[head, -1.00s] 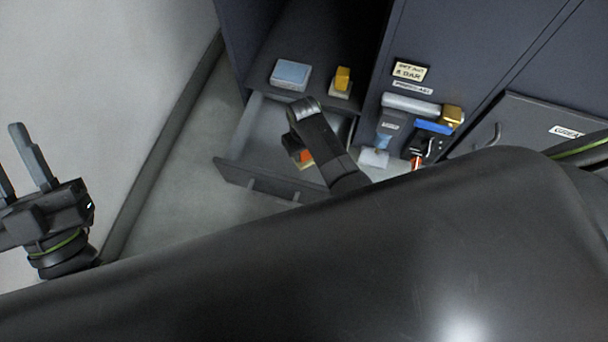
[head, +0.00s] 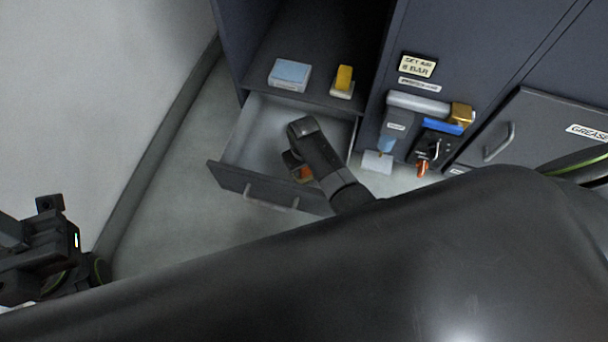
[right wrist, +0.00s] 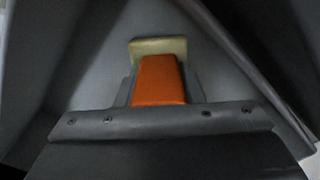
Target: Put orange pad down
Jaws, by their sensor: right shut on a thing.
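The orange pad shows in the right wrist view (right wrist: 159,82) as an orange block with a cream plate at its far end. My right gripper (right wrist: 158,88) is shut on it, with grey fingers at its sides. In the head view the right gripper (head: 293,163) is inside the open drawer (head: 228,178). Only a bit of the orange pad (head: 304,173) shows there beside my wrist. I cannot tell whether the pad touches the drawer floor. My left gripper (head: 30,220) is at the left edge, away from the drawer; its fingers look apart and empty.
A light blue block (head: 289,75) and a yellow block (head: 343,80) stand on the shelf (head: 318,60) behind the drawer. Right of the drawer are an air unit (head: 418,104) and a red-tipped lever (head: 422,167). The drawer's left part is clear.

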